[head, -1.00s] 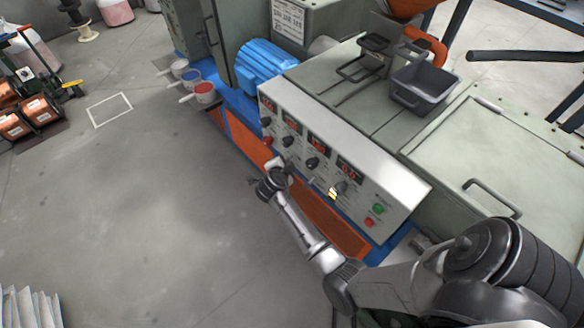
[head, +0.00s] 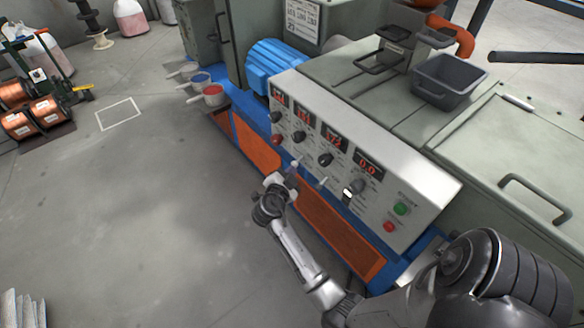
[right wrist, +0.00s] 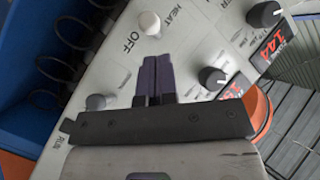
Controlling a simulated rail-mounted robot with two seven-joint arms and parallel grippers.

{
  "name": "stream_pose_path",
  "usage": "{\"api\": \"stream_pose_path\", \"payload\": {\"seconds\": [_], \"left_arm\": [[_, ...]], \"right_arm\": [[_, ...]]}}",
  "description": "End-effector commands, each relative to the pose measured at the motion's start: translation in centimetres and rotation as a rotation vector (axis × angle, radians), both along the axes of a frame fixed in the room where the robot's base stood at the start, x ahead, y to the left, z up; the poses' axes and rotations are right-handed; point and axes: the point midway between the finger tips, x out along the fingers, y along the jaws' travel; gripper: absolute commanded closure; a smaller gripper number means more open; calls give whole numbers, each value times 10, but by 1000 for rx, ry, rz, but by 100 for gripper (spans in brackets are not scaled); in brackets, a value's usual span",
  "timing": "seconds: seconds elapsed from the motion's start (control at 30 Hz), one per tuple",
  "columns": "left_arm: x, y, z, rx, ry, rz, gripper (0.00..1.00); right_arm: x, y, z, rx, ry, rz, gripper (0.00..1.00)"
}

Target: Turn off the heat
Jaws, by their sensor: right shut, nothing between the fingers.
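The sloped white control panel (head: 415,190) carries a row of red displays, black knobs and small switches. In the right wrist view a pale round-tipped switch (right wrist: 150,24) stands beside the words HEAT and OFF. It shows small in the head view (head: 322,182). My right gripper (head: 291,175) is at the panel's lower front edge. Its dark fingers (right wrist: 155,68) are shut and empty, pointing toward the HEAT switch with a small gap in the picture. I cannot tell their height above the panel. My left gripper is not in view.
A grey switch (right wrist: 95,102) by the word RUN is left of my fingers. A black knob (right wrist: 212,78) is to their right. A red knob (head: 277,139), a green button (head: 401,208) and a red button (head: 389,226) are also on the panel. Open floor lies left.

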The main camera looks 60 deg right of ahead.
Motion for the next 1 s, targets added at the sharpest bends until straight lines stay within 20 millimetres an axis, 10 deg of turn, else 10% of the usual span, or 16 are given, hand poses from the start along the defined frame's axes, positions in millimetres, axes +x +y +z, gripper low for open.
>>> {"api": "stream_pose_path", "payload": {"seconds": [0.4, 1.0], "left_arm": [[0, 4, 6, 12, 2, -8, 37], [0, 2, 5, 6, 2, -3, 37]], "right_arm": [[-9, 44, 8, -1, 2, 0, 100], [-9, 46, 8, -1, 2, 0, 100]]}}
